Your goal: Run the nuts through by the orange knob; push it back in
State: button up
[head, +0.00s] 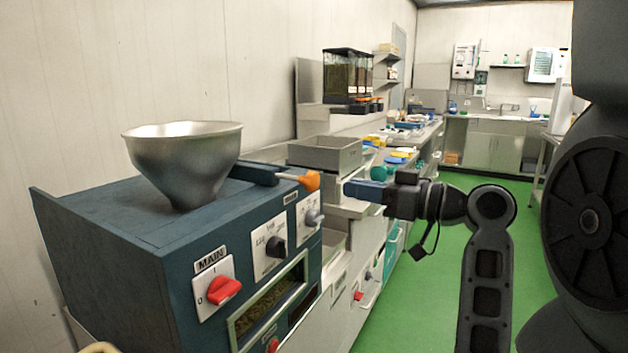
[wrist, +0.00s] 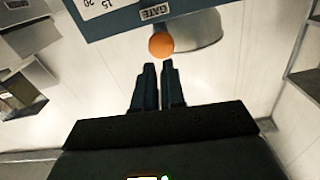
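The blue machine (head: 110,235) stands at the left in the head view, with a metal hopper (head: 185,155) on top. The orange knob (head: 313,181) sticks out at the machine's upper right edge, at the end of a dark bar (head: 255,173). My gripper (head: 348,188) is to the right of the knob, pointing at it, with a small gap between. In the wrist view the orange knob (wrist: 161,44) is just beyond my fingertips (wrist: 159,63), below a GATE label (wrist: 155,12). The fingers are nearly together with only a narrow slit between them and hold nothing. The hopper's inside is hidden.
The machine front has a red MAIN switch (head: 224,290), a black dial (head: 276,246), a grey knob (head: 314,217) and a window (head: 268,300) with brownish contents. A metal tray (head: 325,152) stands behind. Green floor (head: 420,300) is clear at the right.

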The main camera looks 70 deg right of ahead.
jog(key=s+m+p, duration=0.1)
jog(key=s+m, duration=0.1)
jog(key=m, duration=0.3)
jog(key=s+a+m+p, duration=0.1)
jog(key=s+m+p, duration=0.1)
jog(key=m, duration=0.3)
jog(key=s+m+p, duration=0.2)
jog(key=m, duration=0.2)
jog(key=shift+s+a+m, duration=0.35)
jog(key=shift+m, duration=0.05)
grip_shut()
jog(key=m+p, duration=0.2)
jog(key=p, duration=0.1)
send_near(301, 180)
jog(key=x, duration=0.4)
jog(key=shift+d+f, duration=0.25)
jog(key=shift+d, duration=0.15)
jog(key=p+x, duration=0.1)
jog(key=x, duration=0.4)
jog(key=shift+w+d, duration=0.1)
jog(key=shift+w, duration=0.25)
jog(key=shift+w+r, duration=0.1)
jog(key=shift+w, duration=0.05)
